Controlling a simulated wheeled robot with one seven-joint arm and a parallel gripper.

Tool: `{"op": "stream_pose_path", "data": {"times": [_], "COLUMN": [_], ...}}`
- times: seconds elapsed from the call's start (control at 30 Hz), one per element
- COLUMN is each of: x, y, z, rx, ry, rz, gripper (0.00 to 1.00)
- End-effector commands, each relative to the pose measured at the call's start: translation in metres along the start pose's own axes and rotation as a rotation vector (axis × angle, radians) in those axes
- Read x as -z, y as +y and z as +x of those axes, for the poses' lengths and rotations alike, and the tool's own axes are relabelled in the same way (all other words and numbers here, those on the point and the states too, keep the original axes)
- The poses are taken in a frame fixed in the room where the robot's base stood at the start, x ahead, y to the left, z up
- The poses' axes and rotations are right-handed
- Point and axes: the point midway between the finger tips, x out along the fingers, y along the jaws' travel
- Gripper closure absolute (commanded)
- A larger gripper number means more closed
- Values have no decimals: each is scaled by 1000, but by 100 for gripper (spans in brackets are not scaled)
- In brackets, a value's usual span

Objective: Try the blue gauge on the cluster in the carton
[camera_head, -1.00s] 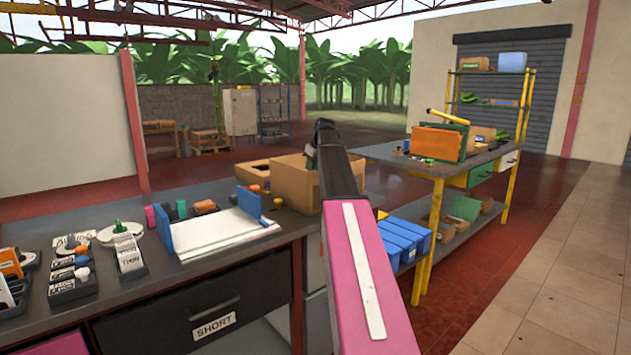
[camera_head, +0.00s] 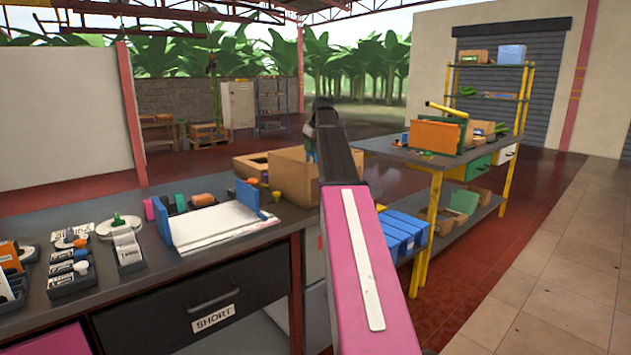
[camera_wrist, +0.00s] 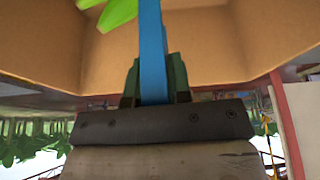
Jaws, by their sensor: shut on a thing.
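My gripper (camera_wrist: 155,88) is shut on the blue gauge (camera_wrist: 152,40), a flat blue strip that runs away from the fingers in the wrist view. In the head view the gauge (camera_head: 311,152) shows as a small blue strip at the open top of the carton (camera_head: 286,182). The carton's brown inner walls (camera_wrist: 215,45) fill the upper wrist view. Part of the green cluster (camera_wrist: 118,12) shows inside, left of the gauge. My arm hides the carton's right part in the head view.
The near bench has a white board with blue ends (camera_head: 215,228), several small black trays (camera_head: 72,270) and a drawer labelled SHORT (camera_head: 190,310). A second bench (camera_head: 395,150) with blue bins (camera_head: 402,235) is at right.

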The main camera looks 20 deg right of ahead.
Motion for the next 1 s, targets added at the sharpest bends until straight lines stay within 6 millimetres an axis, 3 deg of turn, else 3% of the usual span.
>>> {"op": "stream_pose_path", "data": {"times": [0.6, 1.0], "x": [12, 14], "y": [0, -1], "z": [-29, -32], "rx": [0, 1], "ry": [0, 0], "rz": [0, -1], "gripper": [100, 100]}}
